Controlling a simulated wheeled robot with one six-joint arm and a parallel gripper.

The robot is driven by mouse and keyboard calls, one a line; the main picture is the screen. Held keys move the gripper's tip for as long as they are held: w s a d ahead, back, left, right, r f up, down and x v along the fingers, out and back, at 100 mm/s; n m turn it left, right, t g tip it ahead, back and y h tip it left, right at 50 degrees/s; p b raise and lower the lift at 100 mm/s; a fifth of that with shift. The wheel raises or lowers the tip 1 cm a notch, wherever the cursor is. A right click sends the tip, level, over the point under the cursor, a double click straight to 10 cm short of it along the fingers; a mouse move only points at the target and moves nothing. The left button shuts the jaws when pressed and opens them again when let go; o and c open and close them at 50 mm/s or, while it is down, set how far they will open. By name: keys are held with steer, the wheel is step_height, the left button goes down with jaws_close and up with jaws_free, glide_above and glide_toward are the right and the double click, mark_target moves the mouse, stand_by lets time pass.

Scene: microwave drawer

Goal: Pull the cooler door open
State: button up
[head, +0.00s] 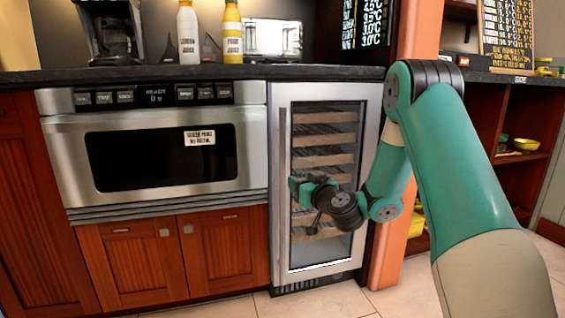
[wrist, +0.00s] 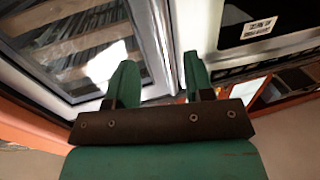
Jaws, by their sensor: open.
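The cooler door (head: 362,125) has a steel frame around dark glass, with several wooden shelf fronts behind it. It looks shut. A slim vertical handle (head: 283,145) runs along its left side. My gripper (head: 298,186) is in front of the door's left part, close to the handle. In the wrist view, my gripper (wrist: 158,62) has its two green fingers apart, with the door's steel edge and handle strip (wrist: 153,35) appearing between them. I cannot tell whether either finger touches the handle. The door glass (wrist: 65,35) fills the upper left there.
A steel microwave drawer (head: 250,150) sits left of the cooler, above red wooden cabinets (head: 140,265). A dark counter (head: 200,72) runs above, with bottles and a coffee maker. An orange post (head: 413,45) stands right of the cooler. Tiled floor (head: 330,300) lies in front.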

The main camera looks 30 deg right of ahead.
mark_target(284, 170)
steer(key=w+p, duration=0.1)
steer(key=w, duration=0.3)
steer(key=w+p, duration=0.1)
steer(key=w, duration=0.2)
steer(key=w+d, duration=0.1)
steer(key=w, duration=0.3)
steer(key=shift+w+p, duration=0.3)
steer(key=shift+p, duration=0.1)
jaws_close()
